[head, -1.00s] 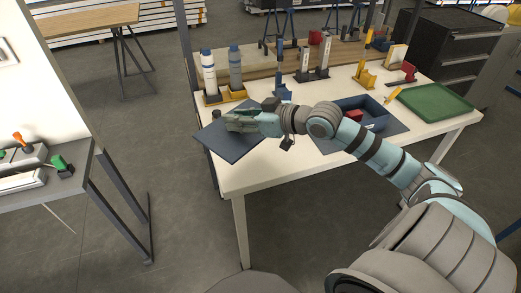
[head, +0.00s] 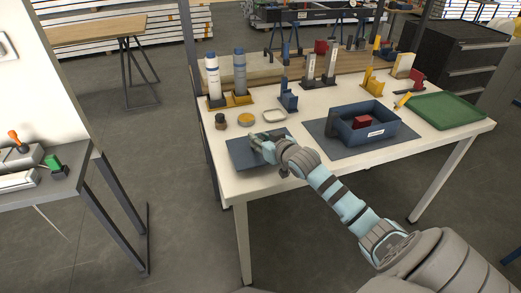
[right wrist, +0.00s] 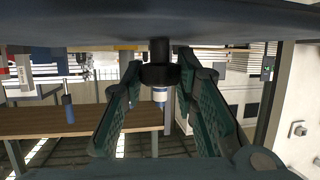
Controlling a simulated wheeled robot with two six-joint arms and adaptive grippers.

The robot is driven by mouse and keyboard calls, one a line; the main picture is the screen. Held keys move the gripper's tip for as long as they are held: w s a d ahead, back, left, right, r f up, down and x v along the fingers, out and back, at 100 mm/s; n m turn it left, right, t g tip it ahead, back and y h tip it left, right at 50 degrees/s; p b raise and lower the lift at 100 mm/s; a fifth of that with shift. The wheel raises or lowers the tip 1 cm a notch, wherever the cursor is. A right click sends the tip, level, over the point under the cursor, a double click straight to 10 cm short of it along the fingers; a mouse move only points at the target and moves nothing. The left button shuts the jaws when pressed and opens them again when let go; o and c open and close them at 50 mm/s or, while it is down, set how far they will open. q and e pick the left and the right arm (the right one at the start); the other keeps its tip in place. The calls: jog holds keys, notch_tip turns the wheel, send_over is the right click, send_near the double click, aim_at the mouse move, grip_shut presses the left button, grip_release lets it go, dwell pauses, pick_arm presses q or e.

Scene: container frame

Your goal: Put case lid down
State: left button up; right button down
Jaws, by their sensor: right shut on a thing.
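The case lid (head: 240,152) is a flat, dark blue-grey panel at the left front of the white table. My right gripper (head: 262,143) is over it and shut on its black knob (right wrist: 160,75). In the right wrist view the knob sits between the green-padded fingers (right wrist: 165,90), and the lid's face (right wrist: 160,20) fills the top edge. The lid looks low over the tabletop; I cannot tell whether it touches. The open blue case (head: 372,137) stands to the right with a red block (head: 361,121) inside. My left gripper is not in view.
A dark jar (head: 220,122), a yellow-topped tin (head: 246,119) and a white dish (head: 275,116) stand just behind the lid. Bottles (head: 240,75) stand further back. A dark mat (head: 321,133) lies under the case, and a green tray (head: 445,110) is at the right.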

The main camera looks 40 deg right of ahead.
notch_tip(320, 180, down, 3)
jog(key=shift+r+b, duration=0.1)
jog(key=shift+b, duration=0.2)
jog(key=shift+r, duration=0.1)
jog(key=c, duration=1.3)
grip_release()
jog(key=shift+s+r+p, duration=0.2)
jog(key=shift+s+p, duration=0.15)
jog(key=p+v, duration=0.4)
jog(key=v, duration=0.7)
jog(key=shift+s+a+r, duration=0.1)
jog(key=shift+s, duration=0.1)
jog(key=shift+w, duration=0.1)
